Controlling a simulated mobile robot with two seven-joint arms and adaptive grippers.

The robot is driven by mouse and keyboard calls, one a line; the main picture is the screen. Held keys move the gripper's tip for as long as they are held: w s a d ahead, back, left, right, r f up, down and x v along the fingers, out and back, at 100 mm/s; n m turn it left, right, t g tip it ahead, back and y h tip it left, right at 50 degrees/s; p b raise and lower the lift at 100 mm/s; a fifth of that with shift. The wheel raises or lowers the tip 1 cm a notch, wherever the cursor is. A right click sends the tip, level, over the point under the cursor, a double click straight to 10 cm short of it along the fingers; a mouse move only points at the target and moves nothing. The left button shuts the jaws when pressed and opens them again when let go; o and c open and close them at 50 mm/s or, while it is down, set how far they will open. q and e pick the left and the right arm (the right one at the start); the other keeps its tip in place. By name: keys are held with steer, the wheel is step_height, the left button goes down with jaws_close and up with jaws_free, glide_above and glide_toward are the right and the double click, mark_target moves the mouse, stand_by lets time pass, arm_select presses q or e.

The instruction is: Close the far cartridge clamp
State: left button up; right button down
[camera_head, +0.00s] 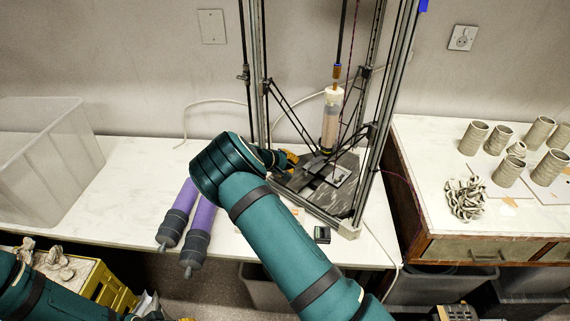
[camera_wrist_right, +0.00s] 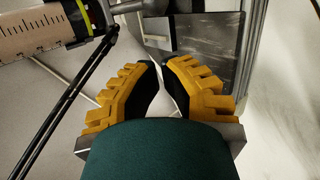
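A clear, clay-filled cartridge (camera_head: 330,122) stands upright inside the delta printer frame. In the right wrist view the cartridge (camera_wrist_right: 38,33) lies across the upper left, with a yellow and black collar (camera_wrist_right: 86,16) at its end. I cannot make out which part is the far clamp, or whether it is open or closed. My right gripper (camera_head: 289,160) is at the printer's left side, low and left of the cartridge's lower end. In the right wrist view its yellow fingers (camera_wrist_right: 160,68) have tips close together, with only a narrow empty gap.
Frame posts (camera_head: 392,110) and thin rods surround the cartridge. Two purple cartridges (camera_head: 201,219) lie on the white table, left of my right forearm. A clear bin (camera_head: 45,150) stands far left. Clay cups (camera_head: 473,138) stand on the right cabinet. The table's left middle is clear.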

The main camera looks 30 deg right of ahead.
steer(key=x, duration=0.4)
steer(key=shift+d+f, duration=0.25)
steer(key=shift+d, duration=0.05)
steer(key=shift+s+a+r, duration=0.25)
steer(key=shift+s+r, duration=0.1)
steer(key=shift+s, duration=0.2)
steer(key=shift+s+a+r, duration=0.25)
steer(key=shift+s+r, duration=0.15)
steer(key=shift+s, duration=0.15)
steer(key=shift+s+a+r, duration=0.15)
steer(key=shift+s+r, duration=0.1)
steer(key=shift+s, duration=0.35)
